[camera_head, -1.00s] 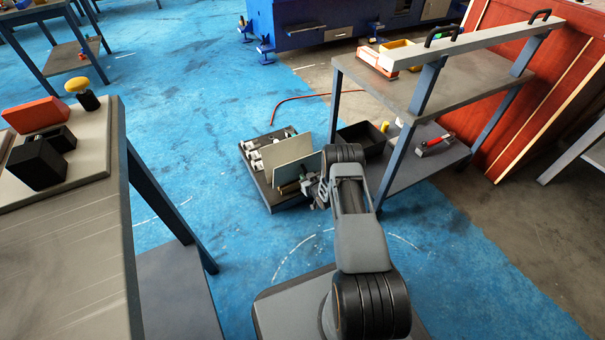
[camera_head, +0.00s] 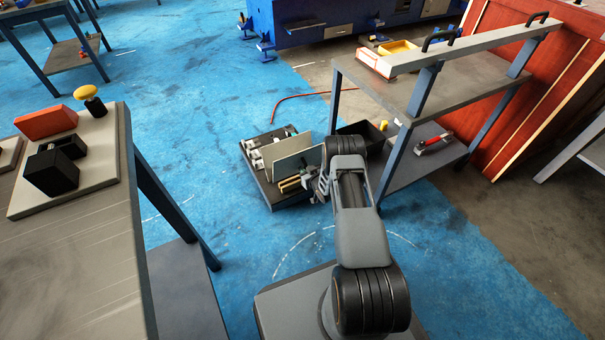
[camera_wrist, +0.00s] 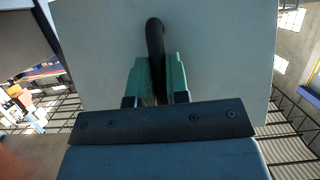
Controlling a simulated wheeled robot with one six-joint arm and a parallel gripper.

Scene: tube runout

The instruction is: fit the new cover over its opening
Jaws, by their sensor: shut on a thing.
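A flat pale panel with a black bar handle (camera_wrist: 155,50) fills the middle of the wrist view; I take it as the new cover (camera_wrist: 220,60). My gripper (camera_wrist: 157,85), with green fingers, is shut on the handle. In the head view my gripper (camera_head: 318,187) is beside a dark low tray (camera_head: 262,187). A grey panel (camera_head: 296,167) stands upright just by the gripper; it seems to be the held cover, but the arm partly hides the grip. A beige panel (camera_head: 288,150) stands behind it. I cannot make out the cover's opening.
The tray also holds white fittings (camera_head: 253,152) and brass-coloured bars (camera_head: 289,184). A shelved grey cart (camera_head: 460,85) stands close to the arm's right, with a black bin (camera_head: 375,138). A bench (camera_head: 70,255) is at left.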

